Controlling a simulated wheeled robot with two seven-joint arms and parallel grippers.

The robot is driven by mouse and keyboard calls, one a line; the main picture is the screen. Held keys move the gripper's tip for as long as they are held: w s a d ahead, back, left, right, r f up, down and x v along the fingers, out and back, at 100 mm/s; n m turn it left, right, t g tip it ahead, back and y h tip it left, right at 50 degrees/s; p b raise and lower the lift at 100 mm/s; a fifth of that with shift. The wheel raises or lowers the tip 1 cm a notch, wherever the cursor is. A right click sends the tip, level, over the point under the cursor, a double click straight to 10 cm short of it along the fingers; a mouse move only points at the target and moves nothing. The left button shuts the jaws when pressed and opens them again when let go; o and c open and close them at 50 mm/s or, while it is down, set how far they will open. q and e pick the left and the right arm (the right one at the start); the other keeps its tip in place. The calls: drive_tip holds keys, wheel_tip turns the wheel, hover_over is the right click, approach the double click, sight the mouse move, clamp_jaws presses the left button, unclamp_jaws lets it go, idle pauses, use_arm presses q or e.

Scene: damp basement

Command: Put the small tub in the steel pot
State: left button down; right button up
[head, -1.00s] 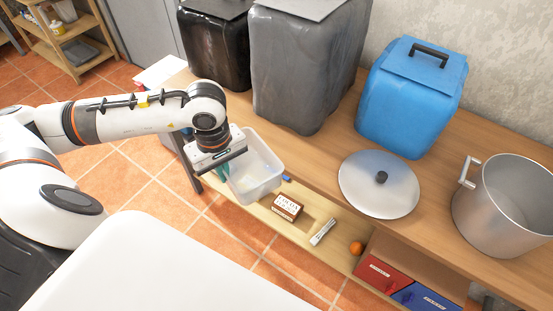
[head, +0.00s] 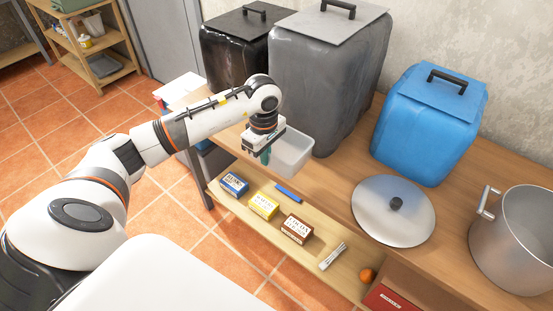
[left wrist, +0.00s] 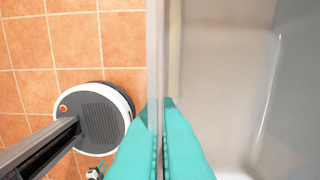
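The small tub is a white, open, box-shaped container (head: 294,153) over the front part of the worktop, in front of the grey bin. My left gripper (head: 263,155) is shut on its left wall; in the left wrist view the teal fingers (left wrist: 160,150) sit on either side of the wall, and the tub's inside (left wrist: 225,90) looks empty. I cannot tell how high the tub is above the wood. The steel pot (head: 520,245) stands at the right end of the worktop, open, partly cut off by the frame edge. My right gripper is not in view.
A steel lid (head: 385,222) lies between tub and pot. A blue canister (head: 425,130), the grey bin (head: 325,80) and a black bin (head: 232,60) stand behind. Several boxes, a blue item and an orange (head: 367,274) lie on the lower shelf (head: 265,228).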

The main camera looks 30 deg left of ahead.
sight(277, 156)
use_arm(q)
drive_tip(key=w, duration=0.3)
drive_tip(key=shift+w+d+r, duration=0.1)
drive_tip(key=shift+w+d, duration=0.15)
drive_tip(key=shift+w, duration=0.15)
wheel_tip(277, 156, down, 2)
drive_tip(key=shift+w+f+p, duration=0.15)
drive_tip(key=shift+f+p, duration=0.1)
drive_tip(key=shift+p, duration=0.2)
wheel_tip(277, 156, down, 4)
drive_tip(key=shift+r+p, duration=0.2)
drive_tip(key=shift+p, duration=0.1)
drive_tip(key=shift+w+f, duration=0.2)
drive_tip(key=shift+f, duration=0.35)
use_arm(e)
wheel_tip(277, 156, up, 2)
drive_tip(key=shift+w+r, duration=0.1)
use_arm(q)
drive_tip(key=shift+f, duration=0.25)
drive_tip(key=c, duration=1.7)
unclamp_jaws()
drive_tip(key=shift+r, duration=0.1)
